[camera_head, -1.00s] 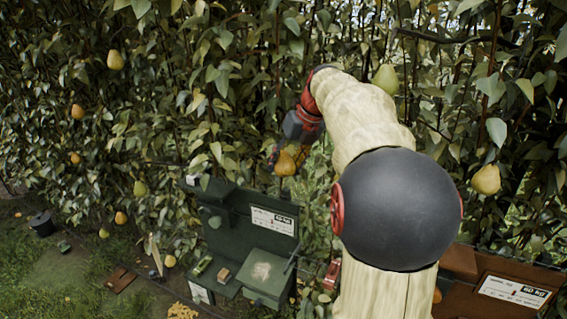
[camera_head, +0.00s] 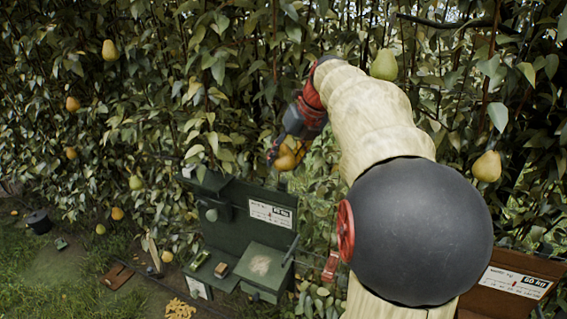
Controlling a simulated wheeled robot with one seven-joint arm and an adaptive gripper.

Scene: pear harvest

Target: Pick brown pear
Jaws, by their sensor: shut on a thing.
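A brownish-yellow pear (camera_head: 289,157) is held in my gripper (camera_head: 284,152), in front of the leaves near the middle of the view. The gripper is shut on it, and its fingers hide part of the pear. My arm reaches in from the lower right and covers part of the hedge. Whether the pear's stem is still joined to a branch cannot be seen.
A green pear (camera_head: 384,65) and a yellow pear (camera_head: 487,167) hang right of the arm. Several others hang at the left, including one at the top (camera_head: 110,50). A dark green scale box (camera_head: 245,225) stands below the gripper; a brown box (camera_head: 512,290) stands lower right.

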